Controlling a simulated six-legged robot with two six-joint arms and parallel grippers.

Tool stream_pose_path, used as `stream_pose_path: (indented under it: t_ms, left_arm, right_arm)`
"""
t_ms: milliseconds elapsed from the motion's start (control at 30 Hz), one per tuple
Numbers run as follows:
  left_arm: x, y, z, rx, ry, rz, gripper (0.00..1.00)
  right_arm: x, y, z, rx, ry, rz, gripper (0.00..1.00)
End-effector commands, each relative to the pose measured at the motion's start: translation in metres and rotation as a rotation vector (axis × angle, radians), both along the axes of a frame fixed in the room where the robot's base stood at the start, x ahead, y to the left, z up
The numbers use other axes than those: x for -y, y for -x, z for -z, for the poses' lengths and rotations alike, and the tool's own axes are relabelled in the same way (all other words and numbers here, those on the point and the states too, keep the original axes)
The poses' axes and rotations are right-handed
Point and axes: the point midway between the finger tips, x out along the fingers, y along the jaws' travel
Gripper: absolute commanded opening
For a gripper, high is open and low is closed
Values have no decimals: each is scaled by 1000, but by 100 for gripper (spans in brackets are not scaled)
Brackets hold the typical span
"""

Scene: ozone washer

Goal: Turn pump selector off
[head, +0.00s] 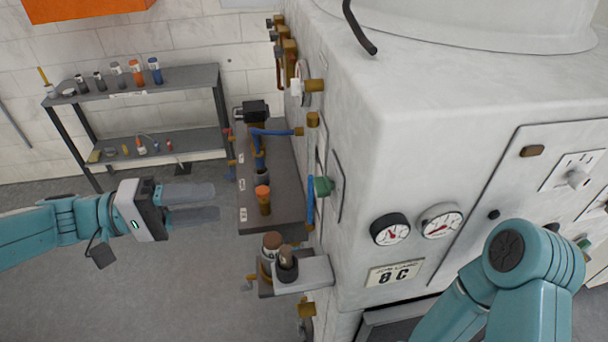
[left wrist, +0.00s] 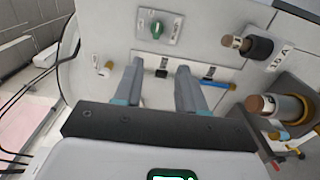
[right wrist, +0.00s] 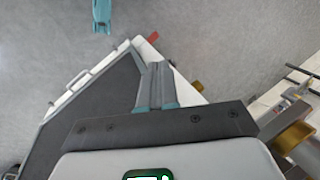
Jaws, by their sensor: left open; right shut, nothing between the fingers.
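A green knob (head: 323,186) on a small square plate is on the left side wall of the white machine; which selector it is cannot be read. In the left wrist view a green knob (left wrist: 155,27) on a labelled grey plate shows above the fingers. My left gripper (head: 213,203) is open and empty, left of the machine and pointing toward it, apart from the knob. Its two fingers (left wrist: 161,78) show spread in the left wrist view. My right gripper (right wrist: 155,66) is shut and empty over the floor; in the head view it is hidden.
Gauges (head: 390,230) are on the front. A bottle rack (head: 150,85) stands behind.

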Motion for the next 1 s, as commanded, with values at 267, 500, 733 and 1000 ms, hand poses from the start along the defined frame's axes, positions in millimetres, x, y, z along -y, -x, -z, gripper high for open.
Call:
stream_pose_path:
  t_ms: [267,500,733,1000]
  left_arm:
    - [22,3,-8,14,14,7,40]
    - [78,-6,-9,12,12,8,40]
    - [129,-17,-8,12,11,8,40]
    - [158,-26,-6,13,11,2,40]
  right_arm:
    - [0,0,-6,0,0,0,0]
    - [0,0,-18,0,0,0,0]
    - [0,0,-29,0,0,0,0]
    - [0,0,-34,0,0,0,0]
